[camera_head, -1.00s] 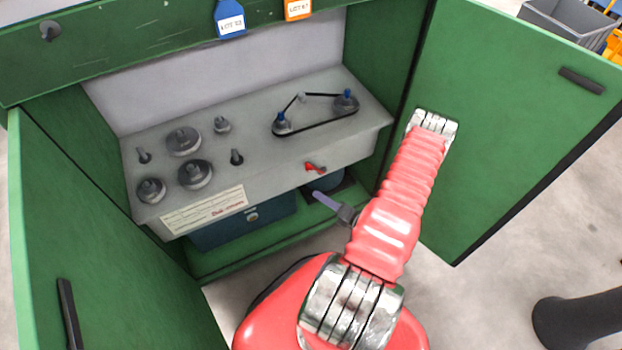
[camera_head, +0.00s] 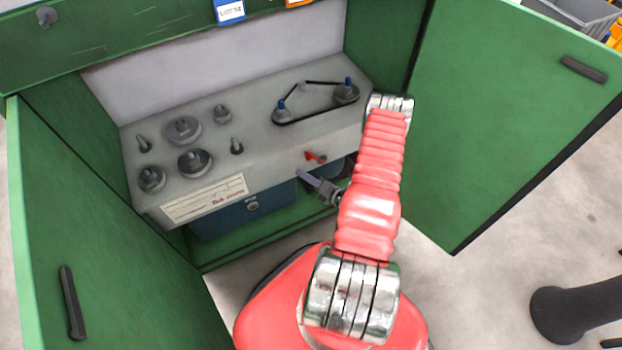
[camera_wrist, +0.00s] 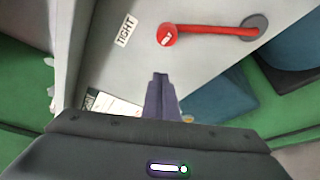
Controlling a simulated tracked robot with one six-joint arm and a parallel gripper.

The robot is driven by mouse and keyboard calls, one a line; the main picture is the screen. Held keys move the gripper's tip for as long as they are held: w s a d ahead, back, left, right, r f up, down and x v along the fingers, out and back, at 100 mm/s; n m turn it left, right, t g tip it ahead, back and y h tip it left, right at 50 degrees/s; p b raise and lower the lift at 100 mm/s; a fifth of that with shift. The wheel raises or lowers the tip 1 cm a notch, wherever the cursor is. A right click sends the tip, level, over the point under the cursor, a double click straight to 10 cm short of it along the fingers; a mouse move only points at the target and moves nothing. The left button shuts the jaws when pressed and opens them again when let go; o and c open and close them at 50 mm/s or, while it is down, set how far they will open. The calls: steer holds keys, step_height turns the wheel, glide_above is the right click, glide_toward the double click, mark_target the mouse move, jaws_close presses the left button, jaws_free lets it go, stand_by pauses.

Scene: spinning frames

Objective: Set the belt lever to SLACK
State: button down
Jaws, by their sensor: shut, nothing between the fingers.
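The red belt lever (camera_wrist: 215,31) shows in the wrist view. It runs from a round grey pivot (camera_wrist: 255,27) at the right to a red knob (camera_wrist: 168,35) with a small white mark. The knob end lies near a white label reading TIGHT (camera_wrist: 126,29). In the head view the lever (camera_head: 316,157) is on the front face of the grey bench. My gripper (camera_wrist: 160,80) is shut and empty, its purple fingers just below the knob in the wrist picture and apart from it. The gripper (camera_head: 300,175) also shows in the head view, below the lever. No SLACK label is readable.
The bench top (camera_head: 245,125) carries a belt around two pulleys (camera_head: 315,103) and several grey spindles. A card (camera_head: 205,198) is on its front. A blue box (camera_head: 232,215) sits underneath. Open green doors stand left (camera_head: 105,240) and right (camera_head: 500,120).

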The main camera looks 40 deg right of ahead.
steer(key=shift+w+d+r, duration=0.1)
steer(key=shift+d+r, duration=0.15)
steer(key=shift+d, duration=0.3)
steer(key=shift+w+d+r, duration=0.1)
steer(key=shift+d+r, duration=0.2)
steer(key=shift+d, duration=0.3)
steer(key=shift+w+d+r, duration=0.1)
steer(key=shift+d+r, duration=0.15)
steer(key=shift+d, duration=0.3)
steer(key=shift+w+r, duration=0.1)
